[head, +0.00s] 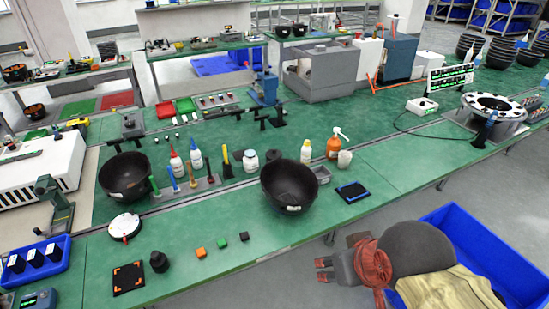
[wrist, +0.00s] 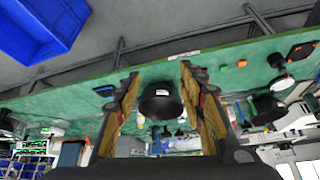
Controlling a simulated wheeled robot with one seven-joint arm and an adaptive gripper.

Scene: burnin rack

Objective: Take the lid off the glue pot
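No pot is clearly marked as the glue pot. The likeliest is a small dark pot (head: 159,261) with a narrower knob-like top, upright near the table's front edge at left. It also shows near the right edge of the wrist view (wrist: 276,61). Its lid cannot be told apart from its body. A white jar (head: 251,161) stands among the bottles farther back. My gripper (wrist: 159,70) is open and empty, its two fingers wide apart. It is away from the dark pot, in front of the table, with a black bowl (wrist: 160,101) visible beyond the fingers.
Two black bowls, one at centre (head: 289,188) and one at left (head: 126,178), stand among several bottles. Small orange, green and black blocks (head: 222,243) and a black mat (head: 129,278) lie near the dark pot. A blue bin (head: 478,240) stands on the floor at right.

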